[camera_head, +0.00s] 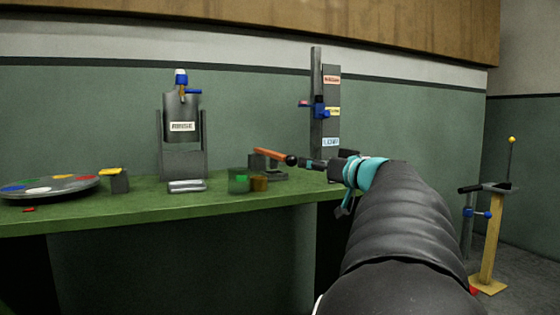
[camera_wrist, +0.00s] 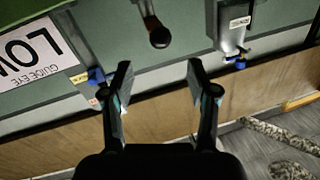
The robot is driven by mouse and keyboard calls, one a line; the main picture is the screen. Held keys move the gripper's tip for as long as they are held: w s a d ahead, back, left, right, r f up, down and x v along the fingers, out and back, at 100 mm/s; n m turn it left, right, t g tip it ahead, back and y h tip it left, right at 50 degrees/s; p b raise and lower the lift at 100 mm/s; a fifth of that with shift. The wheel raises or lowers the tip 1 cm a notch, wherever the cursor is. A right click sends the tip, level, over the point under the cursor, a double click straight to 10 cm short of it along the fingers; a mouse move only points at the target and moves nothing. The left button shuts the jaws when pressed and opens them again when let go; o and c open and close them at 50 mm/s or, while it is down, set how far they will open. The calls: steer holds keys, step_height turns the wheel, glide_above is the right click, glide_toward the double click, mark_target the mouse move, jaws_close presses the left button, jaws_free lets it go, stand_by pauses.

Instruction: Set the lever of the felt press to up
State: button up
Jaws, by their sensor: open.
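The felt press (camera_head: 257,162) looks to be the small dark block on the green bench, partly hidden behind jars and my gripper. Its orange-brown lever (camera_head: 270,154) points right, close to level and dipping slightly toward a black knob (camera_head: 291,160). In the wrist view, the dark knob (camera_wrist: 160,38) shows at the top middle, beyond my fingertips. My gripper (camera_head: 308,163) is just right of the knob in the head view. In the wrist view my gripper (camera_wrist: 160,70) is open, with nothing between its fingers.
A rinse stand (camera_head: 183,150) with a blue tap is left of the press. Green (camera_head: 238,182) and amber (camera_head: 259,183) jars stand before it. A tall post (camera_head: 316,100) with a blue clamp rises behind my gripper. A paint-coloured disc (camera_head: 48,187) lies far left.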

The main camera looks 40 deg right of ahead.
mark_target(295, 160)
steer(key=w+p, duration=0.1)
steer(key=w, duration=0.9)
steer(key=shift+d, duration=0.15)
jaws_close()
